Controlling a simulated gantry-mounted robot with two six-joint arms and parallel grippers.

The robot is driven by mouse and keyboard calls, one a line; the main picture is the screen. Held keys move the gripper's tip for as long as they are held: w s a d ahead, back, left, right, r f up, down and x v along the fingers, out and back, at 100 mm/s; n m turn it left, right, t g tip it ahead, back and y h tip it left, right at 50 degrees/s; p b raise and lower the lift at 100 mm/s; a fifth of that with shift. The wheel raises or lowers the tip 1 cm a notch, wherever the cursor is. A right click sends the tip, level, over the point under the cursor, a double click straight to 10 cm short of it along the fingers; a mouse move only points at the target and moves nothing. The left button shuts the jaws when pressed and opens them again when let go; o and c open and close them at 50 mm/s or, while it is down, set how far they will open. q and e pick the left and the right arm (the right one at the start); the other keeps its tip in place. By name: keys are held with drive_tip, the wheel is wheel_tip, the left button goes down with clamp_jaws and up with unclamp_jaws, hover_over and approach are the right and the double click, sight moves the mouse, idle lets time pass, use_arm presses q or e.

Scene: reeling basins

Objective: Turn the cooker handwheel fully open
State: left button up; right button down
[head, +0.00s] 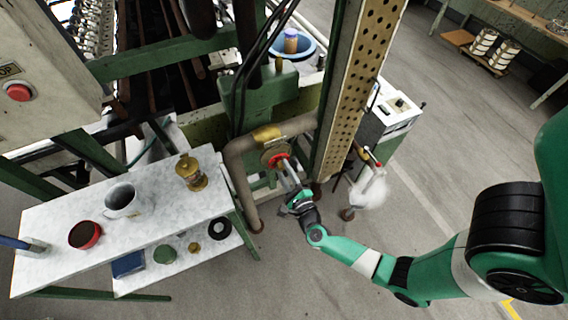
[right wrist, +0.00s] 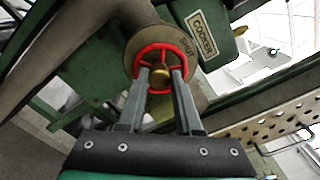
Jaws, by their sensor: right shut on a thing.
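The cooker handwheel is a red spoked wheel (right wrist: 162,52) with a brass hub, in front of a round tan plate (right wrist: 185,42) with lettering. It also shows in the head view (head: 277,160), small, beside the thick tan pipe. A "COOKER" label (right wrist: 202,35) is on the green body next to it. My right gripper (right wrist: 161,72) reaches the wheel from below, its two fingers at the lower rim on either side of the hub, shut on the wheel. In the head view my right gripper (head: 288,176) partly covers the wheel. My left gripper is not in view.
A marble-topped table (head: 50,217) at the left holds a white mug (head: 122,201), a red bowl (head: 85,235) and a brass lantern-like item (head: 190,172). The tan pipe (head: 240,170) bends down beside the wheel. A perforated post (head: 352,90) stands just right of it. Open floor lies to the right.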

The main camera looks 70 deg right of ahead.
drive_tip(key=n+p, duration=0.1)
drive_tip(key=n, duration=0.2)
drive_tip(key=n+p, duration=0.1)
drive_tip(key=n, duration=0.2)
drive_tip(key=n+p, duration=0.1)
drive_tip(key=n, duration=0.1)
drive_tip(key=shift+r+n+p, duration=0.3)
drive_tip(key=shift+n, duration=0.1)
drive_tip(key=n+p, duration=0.1)
drive_tip(key=n, duration=0.2)
drive_tip(key=shift+n, duration=0.4)
drive_tip(key=shift+f+n+p, duration=0.25)
drive_tip(key=shift+n+p, duration=0.05)
drive_tip(key=shift+n, duration=0.9)
drive_tip(key=c, duration=0.7)
unclamp_jaws()
drive_tip(key=p+v, duration=0.2)
drive_tip(key=v, duration=0.5)
